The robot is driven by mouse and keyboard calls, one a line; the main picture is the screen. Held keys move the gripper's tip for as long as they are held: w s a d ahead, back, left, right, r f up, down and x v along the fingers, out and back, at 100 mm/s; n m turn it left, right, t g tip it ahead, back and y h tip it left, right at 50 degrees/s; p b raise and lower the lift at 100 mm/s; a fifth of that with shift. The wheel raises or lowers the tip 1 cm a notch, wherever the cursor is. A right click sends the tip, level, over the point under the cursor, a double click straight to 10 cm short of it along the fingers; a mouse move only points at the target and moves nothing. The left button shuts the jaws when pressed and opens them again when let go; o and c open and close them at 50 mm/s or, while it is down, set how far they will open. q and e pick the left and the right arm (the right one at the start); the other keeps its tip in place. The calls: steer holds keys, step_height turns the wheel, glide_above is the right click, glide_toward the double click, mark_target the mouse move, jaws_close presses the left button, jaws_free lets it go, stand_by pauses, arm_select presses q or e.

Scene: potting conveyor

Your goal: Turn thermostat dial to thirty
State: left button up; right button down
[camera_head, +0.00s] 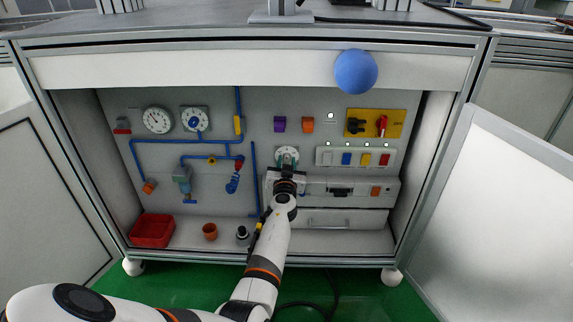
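A round white dial with a greenish centre (287,153) is on the back panel, near the middle of the cabinet. I take it for the thermostat dial; its scale and setting are too small to read. My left gripper (287,165) is right in front of the dial's lower part and hides some of it. The fingers are small and seen from behind, so I cannot tell whether they are open, shut or touching the dial. My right gripper is not in view.
Two round gauges (157,120) and (195,119) with blue pipes are on the left. A row of coloured switches (356,158) and drawers (345,218) are at right. A red bin (152,230) and a terracotta pot (210,232) stand below. A blue ball (356,71) shows before the top edge.

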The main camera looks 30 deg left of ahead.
arm_select(q)
jaws_close()
